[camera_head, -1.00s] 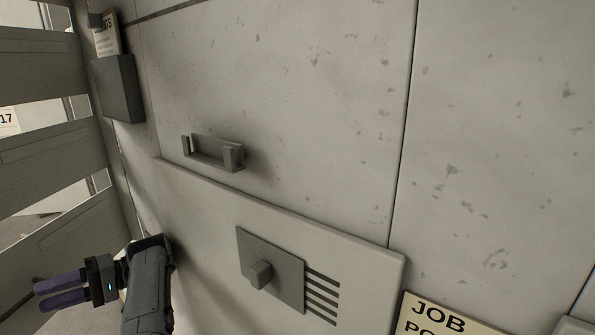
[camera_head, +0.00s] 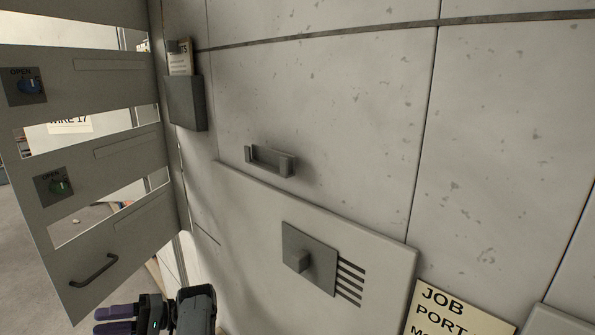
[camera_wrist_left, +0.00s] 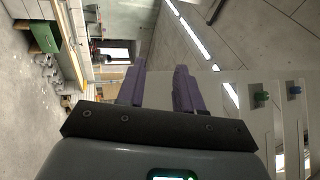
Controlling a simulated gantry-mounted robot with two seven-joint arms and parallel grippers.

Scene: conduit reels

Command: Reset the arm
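My left gripper (camera_head: 101,320) is at the bottom left of the head view, with two purple fingers pointing left. In the left wrist view its fingers (camera_wrist_left: 160,78) stand apart with nothing between them, so it is open and empty. In the head view it is below the slatted grey panel and left of the wall, apparently touching neither. My right gripper is in neither view.
The slatted panel (camera_head: 104,118) carries a blue knob (camera_head: 29,86), a green knob (camera_head: 60,187) and a handle (camera_head: 94,270). The wall holds a bracket (camera_head: 270,161), a switch plate (camera_head: 310,259), a document holder (camera_head: 186,103) and a job sign (camera_head: 446,312).

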